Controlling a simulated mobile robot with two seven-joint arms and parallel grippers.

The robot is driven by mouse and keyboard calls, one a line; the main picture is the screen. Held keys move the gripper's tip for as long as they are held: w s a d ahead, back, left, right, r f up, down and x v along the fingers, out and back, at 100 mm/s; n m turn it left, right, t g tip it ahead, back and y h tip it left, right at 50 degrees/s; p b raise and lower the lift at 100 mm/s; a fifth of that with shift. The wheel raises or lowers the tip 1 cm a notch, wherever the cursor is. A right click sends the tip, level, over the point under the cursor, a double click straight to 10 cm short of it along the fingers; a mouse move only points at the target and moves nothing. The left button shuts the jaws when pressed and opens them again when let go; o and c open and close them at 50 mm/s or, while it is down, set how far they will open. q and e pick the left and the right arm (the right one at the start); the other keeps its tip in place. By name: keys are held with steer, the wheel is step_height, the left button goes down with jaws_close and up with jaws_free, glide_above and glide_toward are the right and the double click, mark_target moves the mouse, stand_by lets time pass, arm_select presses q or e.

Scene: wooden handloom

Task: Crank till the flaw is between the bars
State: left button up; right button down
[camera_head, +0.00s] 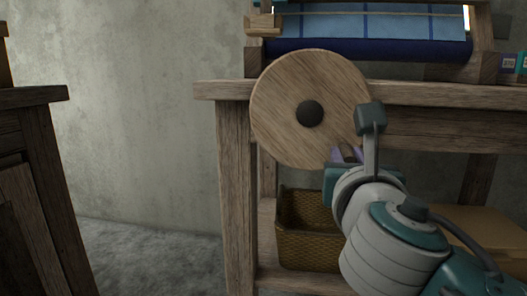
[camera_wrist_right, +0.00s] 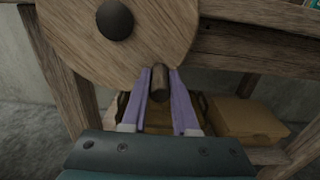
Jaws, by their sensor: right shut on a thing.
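A round wooden crank disc (camera_head: 283,90) with a dark hub (camera_head: 310,113) is mounted on the front left of the loom. Its peg handle (camera_wrist_right: 159,84) sticks out low on the disc in the right wrist view. My right gripper (camera_head: 347,156) has its purple fingers on both sides of this handle and is shut on it. The light blue cloth (camera_head: 342,27) with darker blue lines stretches above a dark blue roll (camera_head: 365,48). A thin tan bar or cord crosses the cloth near the top edge. I cannot make out a flaw. My left gripper is out of view.
A woven basket (camera_head: 308,250) stands on the lower shelf, with a flat brown box (camera_wrist_right: 246,118) to its right. Small boxes (camera_head: 508,66) sit at the right end. A wooden cabinet (camera_head: 35,97) stands at left; the floor between is clear.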

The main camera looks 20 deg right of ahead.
mark_target(292, 158)
steer(key=a+m, duration=0.1)
steer(key=m, duration=0.1)
steer(key=w+a+f+m+b, duration=0.1)
steer(key=m, duration=0.1)
steer(key=w+a+f+m+b, duration=0.1)
steer(key=m, duration=0.1)
steer(key=shift+f, duration=0.25)
steer(key=a+m, duration=0.1)
steer(key=w+m+b, duration=0.1)
steer(key=m, duration=0.1)
steer(key=a+m+b, duration=0.1)
steer(key=shift+w+a+f, duration=0.1)
steer(key=shift+w+a, duration=0.15)
steer(key=shift+a, duration=0.05)
steer(key=shift+w+a+r+m+b, duration=0.15)
steer(key=shift+w+a+m+b, duration=0.2)
steer(key=shift+m, duration=0.4)
steer(key=shift+w+a+r+m+b, duration=0.15)
steer(key=shift+a+m+b, duration=0.25)
steer(key=shift+m, duration=0.35)
steer(key=c, duration=0.7)
jaws_free()
